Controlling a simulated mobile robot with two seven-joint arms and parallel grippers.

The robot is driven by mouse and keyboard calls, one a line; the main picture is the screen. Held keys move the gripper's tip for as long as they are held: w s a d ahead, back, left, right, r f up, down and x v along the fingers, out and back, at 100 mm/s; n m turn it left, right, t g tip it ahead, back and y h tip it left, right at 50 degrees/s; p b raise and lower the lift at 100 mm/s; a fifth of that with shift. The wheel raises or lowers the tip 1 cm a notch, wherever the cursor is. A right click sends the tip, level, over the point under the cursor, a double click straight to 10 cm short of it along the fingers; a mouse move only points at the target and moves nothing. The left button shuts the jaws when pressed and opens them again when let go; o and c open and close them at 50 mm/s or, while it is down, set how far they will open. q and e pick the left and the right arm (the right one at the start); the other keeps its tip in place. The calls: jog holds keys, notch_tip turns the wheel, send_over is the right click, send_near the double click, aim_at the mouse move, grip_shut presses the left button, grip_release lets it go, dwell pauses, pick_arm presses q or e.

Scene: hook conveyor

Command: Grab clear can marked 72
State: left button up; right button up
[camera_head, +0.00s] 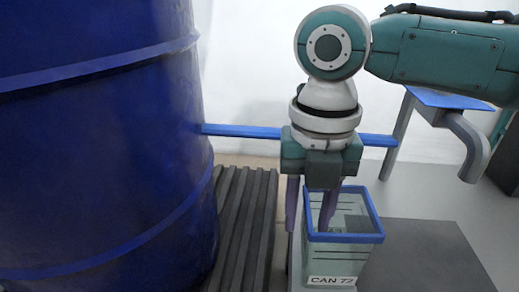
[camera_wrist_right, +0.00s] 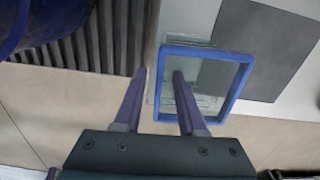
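The clear can (camera_head: 343,262) has see-through walls, a blue rim and a white label reading CAN 72. It stands upright at the lower middle of the head view. Its blue rim also shows in the right wrist view (camera_wrist_right: 241,80). My right gripper (camera_head: 308,229) points down at the can's left side with its purple fingers apart. In the right wrist view the gripper (camera_wrist_right: 159,76) has one finger over the can's opening and the other outside its left rim. Whether the fingers touch the wall I cannot tell. My left gripper is out of view.
A large blue drum (camera_head: 95,150) fills the left side. A dark ribbed strip (camera_head: 243,225) lies between drum and can. A dark grey flat slab (camera_head: 425,255) is right of the can. A blue bar (camera_head: 240,131) runs behind my right gripper.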

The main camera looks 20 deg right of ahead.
aim_at(305, 230)
notch_tip(305, 230, down, 4)
jog(key=shift+r+b, duration=0.25)
jog(key=shift+b, duration=0.35)
jog(key=shift+r, duration=0.1)
grip_shut()
dwell(0.8)
